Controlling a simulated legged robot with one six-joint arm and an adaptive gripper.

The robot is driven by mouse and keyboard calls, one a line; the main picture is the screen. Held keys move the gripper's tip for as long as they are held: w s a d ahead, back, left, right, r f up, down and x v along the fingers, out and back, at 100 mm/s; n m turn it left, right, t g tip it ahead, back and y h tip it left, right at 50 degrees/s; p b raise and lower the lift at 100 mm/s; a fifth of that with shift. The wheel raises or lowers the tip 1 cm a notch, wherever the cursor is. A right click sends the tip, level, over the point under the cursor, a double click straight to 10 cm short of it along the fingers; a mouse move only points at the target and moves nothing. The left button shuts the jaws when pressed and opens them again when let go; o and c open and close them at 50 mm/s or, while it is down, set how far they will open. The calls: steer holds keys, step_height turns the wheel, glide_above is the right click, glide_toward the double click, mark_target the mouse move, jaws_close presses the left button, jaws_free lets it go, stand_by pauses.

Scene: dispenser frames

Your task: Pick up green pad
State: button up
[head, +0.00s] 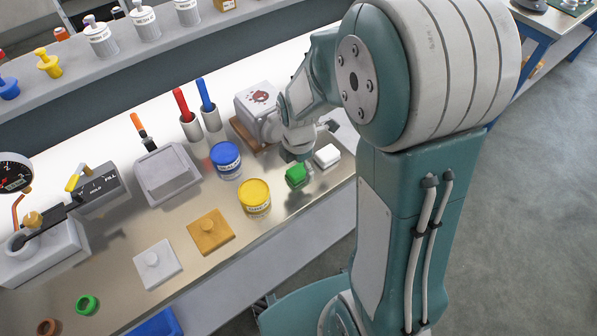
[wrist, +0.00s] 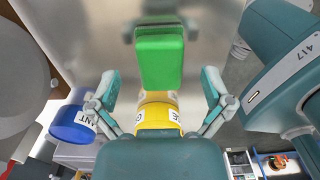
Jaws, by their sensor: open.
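The green pad (head: 295,174) sits on the bench near its front edge, just right of a yellow can (head: 255,196). My gripper (head: 297,155) is right above the pad in the head view, partly hidden behind my arm. In the wrist view, the green pad (wrist: 160,58) is centred between the two spread fingers of my open gripper (wrist: 160,78). There is a clear gap on each side and no finger touches it. How far the fingertips are above the pad is hard to tell.
A white block (head: 327,156) lies close to the right of the pad. A blue can (head: 226,158) stands at the left, with an orange knobbed plate (head: 211,232) in front. A grey machine (head: 257,108) stands behind. Bare bench lies in front of the pad.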

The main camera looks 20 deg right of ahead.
step_height(320, 180, down, 2)
steer(key=shift+c, duration=0.3)
steer(key=c, duration=1.1)
steer(key=shift+c, duration=0.2)
steer(key=shift+r, duration=0.1)
